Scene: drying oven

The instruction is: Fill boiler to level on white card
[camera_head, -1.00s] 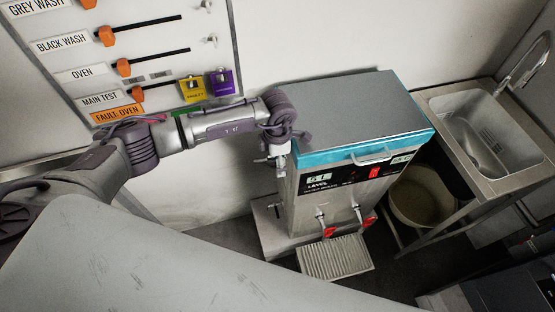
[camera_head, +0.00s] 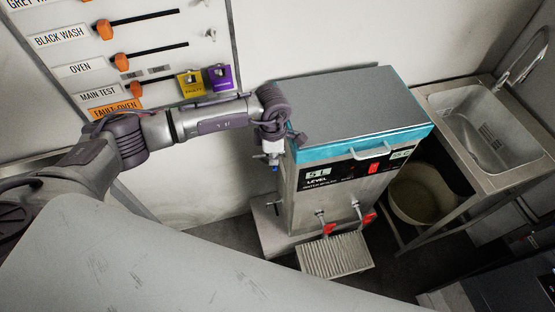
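The boiler (camera_head: 337,212) is a steel box with a grey lid (camera_head: 350,105) and a teal rim, standing upright with the lid down. Its front has a display (camera_head: 318,174) that seems to read "5 L" above the word LEVEL. A second small pale label (camera_head: 402,154) at the front right is too small to read surely. A red switch (camera_head: 373,168) sits between them. My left gripper (camera_head: 273,163) points down at the boiler's left side, by a small blue-tipped part. Its fingers are too small to make out, and whether it touches is unclear. My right gripper is out of view.
Two red-handled taps (camera_head: 329,229) hang above a ribbed drip tray (camera_head: 335,256). A steel sink (camera_head: 488,128) with a faucet is at the right, with a bucket (camera_head: 424,194) under its counter. A labelled slider panel (camera_head: 140,45) is on the left wall.

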